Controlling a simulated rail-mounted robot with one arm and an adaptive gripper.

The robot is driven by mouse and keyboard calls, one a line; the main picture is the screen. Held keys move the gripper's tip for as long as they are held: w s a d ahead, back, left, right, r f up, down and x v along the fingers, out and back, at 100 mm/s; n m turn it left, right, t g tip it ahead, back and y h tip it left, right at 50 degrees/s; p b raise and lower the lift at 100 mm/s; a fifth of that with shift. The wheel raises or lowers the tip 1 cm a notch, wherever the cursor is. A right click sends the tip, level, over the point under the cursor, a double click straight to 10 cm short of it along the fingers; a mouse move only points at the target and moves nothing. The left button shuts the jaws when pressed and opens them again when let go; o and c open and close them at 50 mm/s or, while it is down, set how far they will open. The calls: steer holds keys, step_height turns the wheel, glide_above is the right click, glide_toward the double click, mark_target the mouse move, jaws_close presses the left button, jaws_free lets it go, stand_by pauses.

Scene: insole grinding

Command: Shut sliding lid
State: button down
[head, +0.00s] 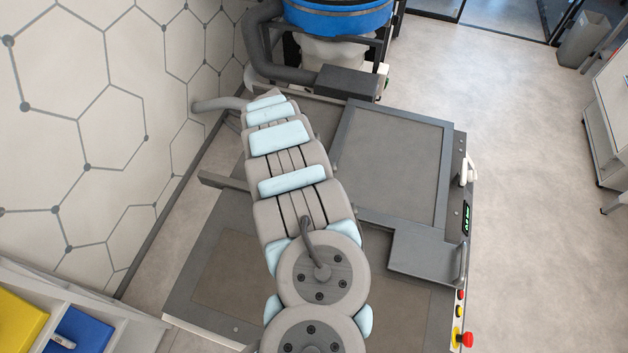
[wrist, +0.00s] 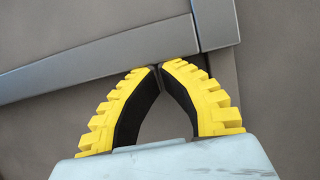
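The grinding machine's top shows in the head view. It has a large framed panel (head: 392,160) at the upper right. Below that is a flat grey plate (head: 432,254) with an upright bar handle (head: 462,262) at its right end. I cannot tell which of these is the sliding lid. In the wrist view, my gripper (wrist: 160,67) has its yellow ribbed fingers brought together at the tips, with nothing visible between them. The tips are at the lower edge of a grey frame bar (wrist: 90,65); I cannot tell if they touch it. The gripper is hidden in the head view.
My arm covers the machine's middle. A white handle (head: 469,170) and a red stop button (head: 467,340) are on the machine's right side. A blue-banded drum (head: 338,18) stands behind. Yellow (head: 18,325) and blue (head: 82,330) bins sit at lower left.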

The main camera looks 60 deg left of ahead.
stand_by(0.3)
steer(key=s+a, duration=0.1)
steer(key=a+b, duration=0.1)
steer(key=s+a+b, duration=0.1)
steer(key=shift+s+a+f, duration=0.1)
steer(key=shift+s+f, duration=0.15)
steer(key=shift+s, duration=0.05)
steer(key=v, duration=1)
steer(key=shift+r, duration=0.25)
steer(key=shift+r, duration=0.1)
